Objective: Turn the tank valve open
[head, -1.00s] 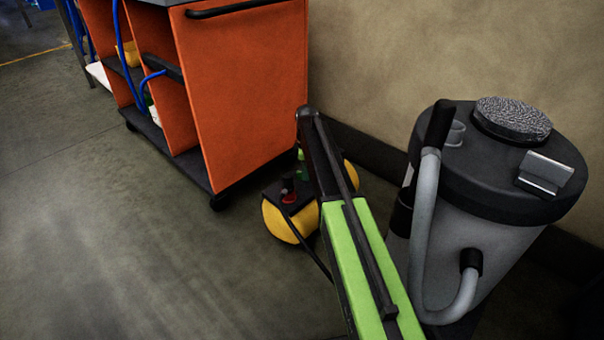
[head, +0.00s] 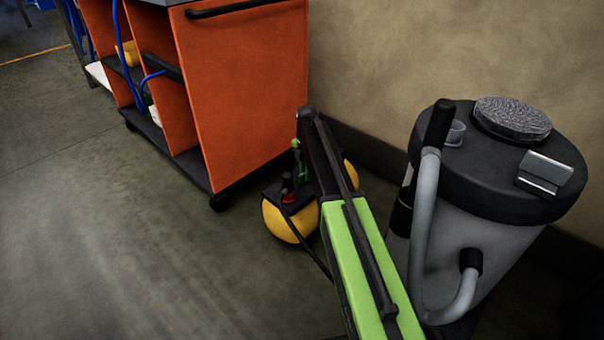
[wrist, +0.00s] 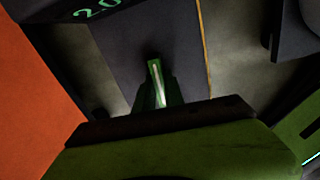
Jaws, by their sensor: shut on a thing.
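The tank (head: 287,222) is a low yellow compressor tank with a dark top, on the floor beside the orange cart. A small red part (head: 289,197) and a dark upright knob sit on its top; I cannot tell which is the valve. My gripper (wrist: 156,72) points down over a dark surface in the wrist view, its green fingers close together. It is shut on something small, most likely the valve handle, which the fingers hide. In the head view, only a bit of green shows beside my arm, above the tank, and my arm covers the tank's middle.
An orange cart (head: 245,95) on casters stands left of the tank, with blue hoses in its bays. A grey vacuum with a black lid (head: 490,185) stands close on the right. The wall (head: 450,50) is behind. The floor (head: 120,240) at left is clear.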

